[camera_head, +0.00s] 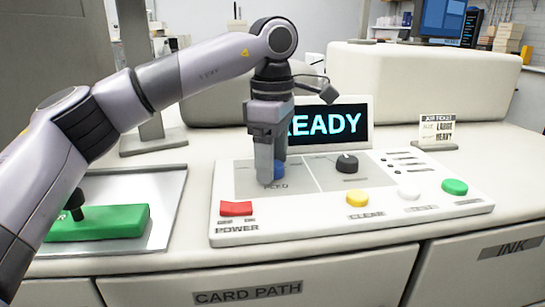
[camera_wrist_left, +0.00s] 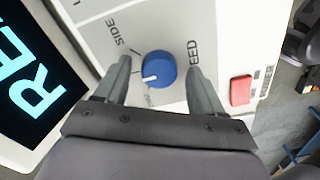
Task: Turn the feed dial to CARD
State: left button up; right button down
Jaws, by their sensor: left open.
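The blue feed dial (camera_wrist_left: 158,68) sits on the pale control panel (camera_wrist_left: 200,20), beside the printed letters "EED". Its white pointer mark points toward the lower left in the left wrist view, away from the word "SIDE". Another label below the dial is too small to read. My left gripper (camera_wrist_left: 157,85) is open, with one finger on each side of the dial and gaps visible between. My right gripper is not in view.
A screen reading "READY" (camera_head: 335,124) stands behind the panel. Nearby are a black knob (camera_head: 347,164), a red power switch (camera_head: 236,208), and yellow (camera_head: 357,197), white (camera_head: 409,192) and green (camera_head: 454,186) buttons. A green block (camera_head: 120,218) lies on a metal tray at left.

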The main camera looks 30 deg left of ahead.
pick_arm(q)
jog(key=c, duration=1.1)
jog(key=shift+o, duration=0.2)
jog(key=n+p, duration=0.1)
jog(key=n, duration=0.3)
jog(key=shift+r, duration=0.1)
jog(key=n+p, duration=0.1)
jog(key=n, duration=0.4)
jog(key=shift+n, duration=0.3)
jog(key=shift+w+n+p, duration=0.1)
jog(key=shift+n+p, duration=0.2)
jog(key=o, duration=1.1)
jog(key=shift+c, duration=0.2)
